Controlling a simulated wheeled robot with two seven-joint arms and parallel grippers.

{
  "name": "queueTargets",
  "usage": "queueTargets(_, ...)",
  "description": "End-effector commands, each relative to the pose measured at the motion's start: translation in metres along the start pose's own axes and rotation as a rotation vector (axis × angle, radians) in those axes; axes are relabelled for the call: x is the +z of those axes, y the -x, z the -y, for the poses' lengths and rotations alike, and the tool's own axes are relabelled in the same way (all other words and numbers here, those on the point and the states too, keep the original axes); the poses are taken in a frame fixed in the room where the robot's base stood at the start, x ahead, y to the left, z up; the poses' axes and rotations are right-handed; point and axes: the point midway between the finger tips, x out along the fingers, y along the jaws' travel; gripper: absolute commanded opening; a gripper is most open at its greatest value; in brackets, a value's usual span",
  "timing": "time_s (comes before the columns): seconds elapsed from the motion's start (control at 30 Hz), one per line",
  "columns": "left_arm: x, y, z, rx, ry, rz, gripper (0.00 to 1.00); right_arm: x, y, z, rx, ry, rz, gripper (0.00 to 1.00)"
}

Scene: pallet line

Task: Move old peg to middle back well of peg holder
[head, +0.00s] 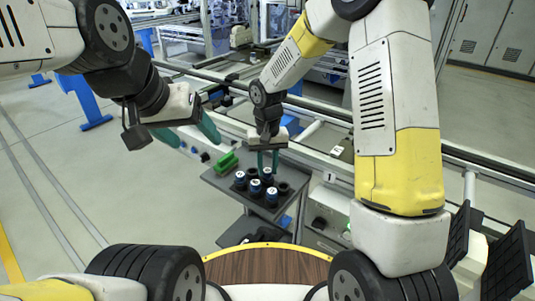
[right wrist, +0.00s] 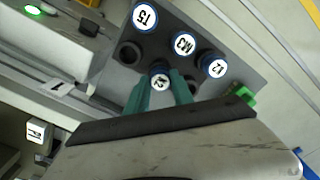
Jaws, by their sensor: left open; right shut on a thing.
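The dark peg holder (right wrist: 170,22) stands on a small grey cart top and holds several dark pegs with white labelled caps. In the right wrist view I see a T5 peg (right wrist: 145,17), an M3 peg (right wrist: 184,44) and another labelled peg (right wrist: 214,67). My right gripper (head: 267,171) points down at the back of the holder, its teal fingers shut on a peg (right wrist: 160,80). I cannot tell how deep that peg sits in its well, nor which peg is the old one. My left gripper (head: 197,142) is open and empty, up and left of the cart.
A green object (head: 227,162) lies on the cart top (head: 222,182), left of the holder; it also shows in the right wrist view (right wrist: 243,93). An empty well (right wrist: 130,53) shows near T5. A conveyor rail runs behind the cart. Floor at left is clear.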

Motion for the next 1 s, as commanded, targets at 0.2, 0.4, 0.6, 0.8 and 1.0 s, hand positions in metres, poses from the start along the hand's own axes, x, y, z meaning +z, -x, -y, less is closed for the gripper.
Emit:
queueTargets(0.2, 0.0000, 0.0000, 0.0000, 0.000, 0.000, 0.000, 0.68, -0.0001, -0.0018, 0.0002, 0.000, 0.000, -0.001, 0.00)
queueTargets(0.4, 0.0000, 0.0000, 0.0000, 0.000, 0.000, 0.000, 0.68, -0.0002, -0.0015, 0.0002, 0.000, 0.000, -0.001, 0.00)
queueTargets(0.6, 0.0000, 0.0000, 0.0000, 0.000, 0.000, 0.000, 0.68, -0.0002, -0.0015, 0.0002, 0.000, 0.000, -0.001, 0.54)
queueTargets(0.8, 0.0000, 0.0000, 0.0000, 0.000, 0.000, 0.000, 0.68, 0.0000, -0.0018, 0.0001, 0.000, 0.000, 0.000, 0.56)
queueTargets(1.0, 0.0000, 0.0000, 0.0000, 0.000, 0.000, 0.000, 0.68, 0.0000, -0.0019, 0.0001, 0.000, 0.000, 0.000, 0.72)
